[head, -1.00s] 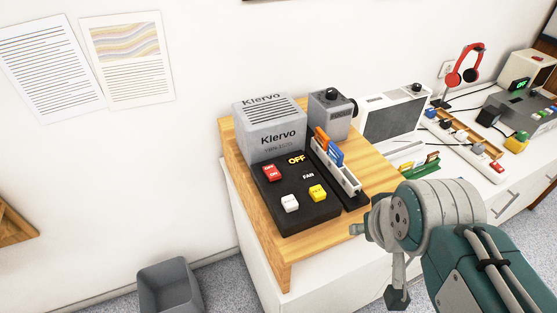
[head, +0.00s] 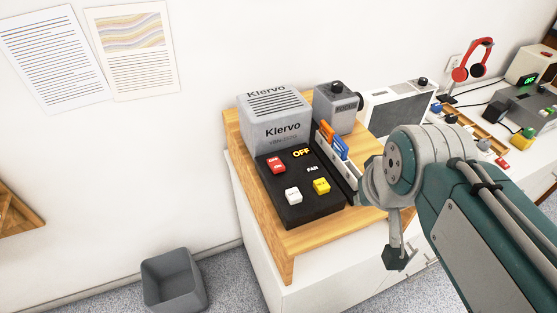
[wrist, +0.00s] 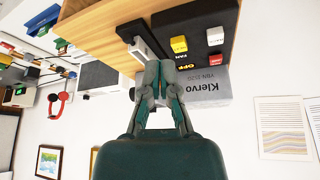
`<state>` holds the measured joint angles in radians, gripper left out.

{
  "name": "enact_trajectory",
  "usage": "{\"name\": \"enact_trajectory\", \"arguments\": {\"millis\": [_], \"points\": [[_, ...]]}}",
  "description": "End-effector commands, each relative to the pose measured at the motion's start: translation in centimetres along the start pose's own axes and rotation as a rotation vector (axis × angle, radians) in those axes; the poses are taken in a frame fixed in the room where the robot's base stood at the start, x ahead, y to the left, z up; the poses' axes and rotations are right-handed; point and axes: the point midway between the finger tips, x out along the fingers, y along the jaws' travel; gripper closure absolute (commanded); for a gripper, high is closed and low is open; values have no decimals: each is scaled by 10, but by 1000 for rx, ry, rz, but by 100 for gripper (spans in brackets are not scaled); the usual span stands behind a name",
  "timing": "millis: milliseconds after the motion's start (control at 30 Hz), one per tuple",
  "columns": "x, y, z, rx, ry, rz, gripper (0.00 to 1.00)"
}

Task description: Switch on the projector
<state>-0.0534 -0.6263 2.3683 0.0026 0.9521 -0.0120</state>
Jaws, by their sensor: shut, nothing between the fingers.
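A grey box marked "Kiervo" (head: 277,132) stands on the wooden board, behind a black panel (head: 318,205). The panel has a red key (head: 276,166), a white key (head: 293,195), a yellow key (head: 321,186), a lit "OFF" and the word "FAN". A smaller grey box with a knob and lens (head: 332,112) stands to its right; I cannot tell which is the projector. In the wrist view, inverted, my shut, empty gripper (wrist: 159,64) overlaps the white rack's end (wrist: 142,50), with the panel (wrist: 200,20) to its right. Contact is unclear.
The wooden board (head: 300,241) lies on a white cabinet. A rack with orange and blue pieces (head: 334,146) stands right of the panel. A white box (head: 398,110), red headphones (head: 473,60) and other devices are further right. A grey bin (head: 173,279) is on the floor.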

Motion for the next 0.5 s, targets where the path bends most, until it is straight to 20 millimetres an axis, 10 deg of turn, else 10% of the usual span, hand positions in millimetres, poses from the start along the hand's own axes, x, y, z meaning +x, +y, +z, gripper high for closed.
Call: {"name": "enact_trajectory", "arguments": {"millis": [500], "points": [[0, -42, -86, -139, -102, -56, 100]]}}
